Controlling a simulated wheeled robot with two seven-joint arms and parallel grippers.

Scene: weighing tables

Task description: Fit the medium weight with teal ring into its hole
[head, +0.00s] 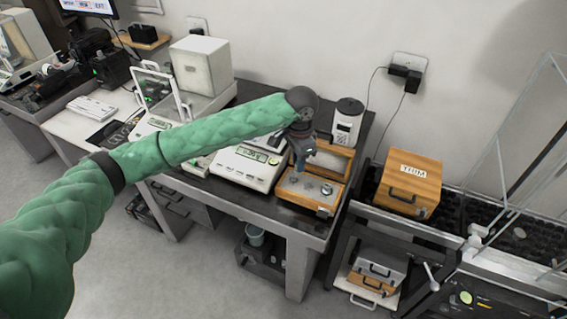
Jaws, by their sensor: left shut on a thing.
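The open wooden weight box (305,203) stands on the dark table with its lid raised at the back. A few small grey metal weights show in its grey insert, to the right of my gripper. My left gripper (298,172) points down over the left part of the box. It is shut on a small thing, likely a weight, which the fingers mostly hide. The teal ring and the empty hole are too small or hidden to make out. I cannot tell whether the held thing touches the insert. My right gripper is not in view.
A balance (243,167) stands left of the box, and a white and black device (347,122) behind it. A wooden case (410,183) sits on a separate stand to the right. My left arm covers part of the balances.

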